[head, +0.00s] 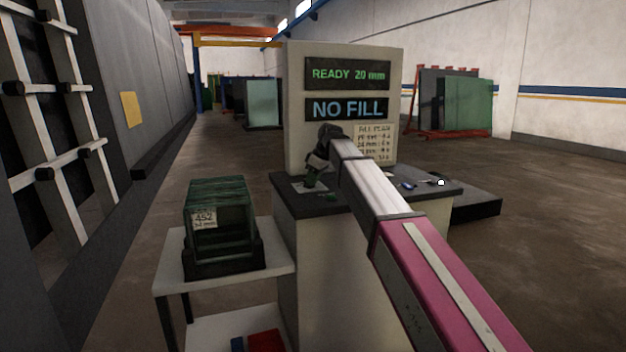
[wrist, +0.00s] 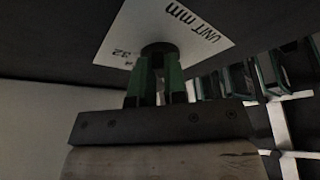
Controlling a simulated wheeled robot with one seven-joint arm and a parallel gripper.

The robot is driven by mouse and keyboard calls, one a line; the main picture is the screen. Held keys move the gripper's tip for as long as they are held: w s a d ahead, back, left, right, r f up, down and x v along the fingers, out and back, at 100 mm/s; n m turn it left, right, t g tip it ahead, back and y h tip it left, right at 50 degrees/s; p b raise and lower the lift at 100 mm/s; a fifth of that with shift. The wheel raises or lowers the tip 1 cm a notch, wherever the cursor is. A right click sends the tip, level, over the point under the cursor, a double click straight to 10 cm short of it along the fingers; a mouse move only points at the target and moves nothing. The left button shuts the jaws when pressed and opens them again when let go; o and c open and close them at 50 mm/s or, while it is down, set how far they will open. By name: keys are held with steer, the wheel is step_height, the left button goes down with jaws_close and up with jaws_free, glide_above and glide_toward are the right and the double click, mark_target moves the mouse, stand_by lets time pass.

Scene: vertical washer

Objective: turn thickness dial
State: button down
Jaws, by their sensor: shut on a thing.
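The thickness dial (wrist: 159,48) is a dark round knob on a white plate (wrist: 205,40) marked "UNIT mm" and "32" in the wrist view. My gripper (wrist: 160,66) has its green-sided fingers closed on the dial. In the head view my gripper (head: 311,178) reaches down to the left end of the console top (head: 290,190). My arm hides part of the console there, and the dial itself is too small to make out. The upper display (head: 347,74) reads "READY 20 mm" in green. The lower display (head: 346,109) reads "NO FILL".
A paper chart (head: 375,137) is on the panel behind my arm. A small blue item (head: 408,186) and a white-tipped control (head: 440,182) are on the console's right. A low table (head: 170,262) with a dark green container (head: 217,225) labelled "452" stands left.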

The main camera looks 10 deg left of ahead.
steer(key=m, duration=0.1)
steer(key=m+t, duration=0.1)
steer(key=m, duration=0.1)
steer(key=m+t, duration=0.1)
steer(key=m, duration=0.1)
steer(key=shift+s+a+h, duration=0.1)
steer(key=shift+s+h, duration=0.2)
steer(key=shift+h, duration=0.1)
steer(key=shift+m, duration=0.3)
steer(key=c, duration=1.2)
jaws_free()
steer(key=shift+o, duration=0.2)
steer(key=v, duration=1)
steer(key=shift+r, duration=0.35)
steer(key=shift+s, duration=0.15)
